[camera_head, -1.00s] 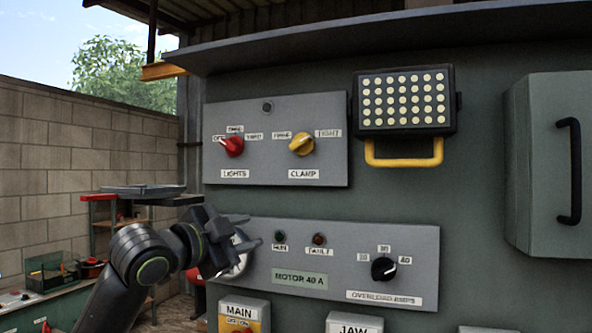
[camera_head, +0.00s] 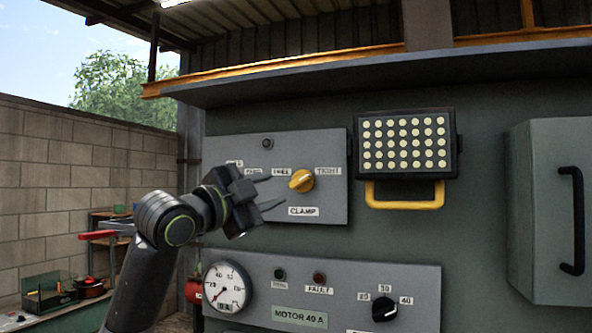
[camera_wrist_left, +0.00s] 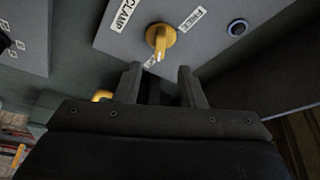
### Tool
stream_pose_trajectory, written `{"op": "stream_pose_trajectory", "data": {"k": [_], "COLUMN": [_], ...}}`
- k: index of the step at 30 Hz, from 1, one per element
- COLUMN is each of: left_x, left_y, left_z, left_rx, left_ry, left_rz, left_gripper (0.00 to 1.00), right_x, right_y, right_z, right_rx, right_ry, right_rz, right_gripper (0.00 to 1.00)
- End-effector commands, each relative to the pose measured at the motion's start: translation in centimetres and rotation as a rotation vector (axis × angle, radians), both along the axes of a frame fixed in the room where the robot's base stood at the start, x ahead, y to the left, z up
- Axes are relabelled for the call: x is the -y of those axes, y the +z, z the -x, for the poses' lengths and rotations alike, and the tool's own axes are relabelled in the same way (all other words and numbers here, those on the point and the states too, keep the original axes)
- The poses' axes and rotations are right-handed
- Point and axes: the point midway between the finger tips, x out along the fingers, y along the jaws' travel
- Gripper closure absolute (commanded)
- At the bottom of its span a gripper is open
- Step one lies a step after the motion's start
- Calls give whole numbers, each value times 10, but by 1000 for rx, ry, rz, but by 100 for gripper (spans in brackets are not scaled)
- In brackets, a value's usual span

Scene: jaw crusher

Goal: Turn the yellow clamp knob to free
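The yellow clamp knob (camera_head: 301,180) is on the upper grey panel, between the FREE label (camera_head: 281,171) at its left and the TIGHT label (camera_head: 329,170) at its right. In the left wrist view the knob (camera_wrist_left: 160,38) has its pointer end toward the partly hidden label opposite FREE, the TIGHT side. My left gripper (camera_head: 276,191) is open and empty, to the left of the knob in the head view. In the left wrist view its two fingers (camera_wrist_left: 158,68) are spread, with the knob beyond the tips, apart from them. My right gripper is not in view.
My left gripper hides the lights knob. A lamp panel with a yellow handle (camera_head: 405,195) stands to the right of the knob's panel. Below are a gauge (camera_head: 227,287) and the motor panel (camera_head: 350,285). A shelf-like ledge (camera_head: 400,70) juts out above.

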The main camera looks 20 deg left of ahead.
Motion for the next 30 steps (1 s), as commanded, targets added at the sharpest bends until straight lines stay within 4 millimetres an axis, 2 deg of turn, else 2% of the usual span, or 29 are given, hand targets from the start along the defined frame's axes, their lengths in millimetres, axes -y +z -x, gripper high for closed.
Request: {"op": "stream_pose_trajectory", "data": {"k": [1,3,9,13,19,27,30], "left_x": [5,10,23,28,32,32,32], "left_y": [7,10,16,17,17,16,16], "left_z": [-10,-23,-55,-70,-80,-81,-81], "left_rx": [-5,-5,-5,-3,-1,0,0], "left_ry": [-4,-4,-3,0,0,1,1], "left_rz": [4,4,2,1,0,-1,-1], "left_gripper": [64,64,64,64,64,64,75], "right_x": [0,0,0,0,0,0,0], "right_y": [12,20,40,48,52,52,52], "right_z": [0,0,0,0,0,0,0], "right_rx": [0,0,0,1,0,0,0], "right_ry": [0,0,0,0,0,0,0], "right_rz": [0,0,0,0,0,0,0], "right_gripper": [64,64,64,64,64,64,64]}}
